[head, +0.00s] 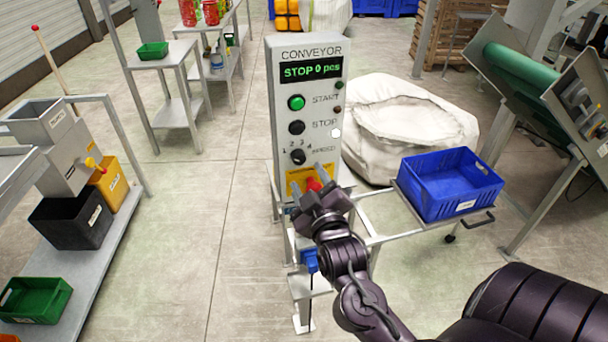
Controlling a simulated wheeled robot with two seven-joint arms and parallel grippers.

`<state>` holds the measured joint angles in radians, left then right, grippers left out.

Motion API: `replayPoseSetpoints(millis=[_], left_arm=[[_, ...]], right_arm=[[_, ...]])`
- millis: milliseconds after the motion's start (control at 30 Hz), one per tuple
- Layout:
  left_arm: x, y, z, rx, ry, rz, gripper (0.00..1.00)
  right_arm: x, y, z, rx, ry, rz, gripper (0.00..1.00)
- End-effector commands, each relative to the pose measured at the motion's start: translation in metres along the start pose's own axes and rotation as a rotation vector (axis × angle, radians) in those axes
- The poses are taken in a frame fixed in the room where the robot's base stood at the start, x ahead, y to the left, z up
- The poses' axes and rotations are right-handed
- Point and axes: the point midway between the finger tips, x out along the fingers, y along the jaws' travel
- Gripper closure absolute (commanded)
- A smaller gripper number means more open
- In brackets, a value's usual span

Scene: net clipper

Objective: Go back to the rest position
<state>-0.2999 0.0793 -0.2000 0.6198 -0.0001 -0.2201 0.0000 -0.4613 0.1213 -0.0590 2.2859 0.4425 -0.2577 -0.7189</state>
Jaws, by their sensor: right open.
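My right gripper (309,190) is open in the head view, in front of the lower part of the grey conveyor control box (268,110). Its fingers lie on either side of a red button (314,184) on a yellow plate (295,178). I cannot tell whether they touch it. The box display (310,71) reads "STOP 0 pcs". A green START button (296,103), a black STOP button (296,127) and a speed knob (298,156) sit below it. My right arm comes in from the lower right. My left gripper is not in view.
A blue crate (447,199) stands on a metal frame to the right of the box. A white sack (430,130) is behind. A conveyor with a green belt (515,68) is at the upper right. Bins and a green tray (36,300) are at the left. The floor between is clear.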

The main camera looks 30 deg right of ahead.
Motion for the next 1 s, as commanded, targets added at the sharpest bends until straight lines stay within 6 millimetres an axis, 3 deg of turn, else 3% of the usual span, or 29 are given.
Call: replayPoseSetpoints(millis=[200, 767, 867, 1000], left_arm=[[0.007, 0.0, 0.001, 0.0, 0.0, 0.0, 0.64], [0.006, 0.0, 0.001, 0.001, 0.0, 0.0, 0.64], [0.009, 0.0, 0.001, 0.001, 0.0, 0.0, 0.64], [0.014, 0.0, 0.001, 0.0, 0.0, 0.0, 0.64]], right_arm=[[-0.017, 0.0, 0.001, 0.001, -0.001, 0.001, 0.49], [-0.016, -0.002, 0.002, 0.0, -0.003, -0.002, 0.49], [-0.013, -0.019, 0.016, -0.001, -0.023, -0.031, 0.49], [-0.007, -0.079, 0.068, 0.003, -0.096, -0.133, 0.49]])
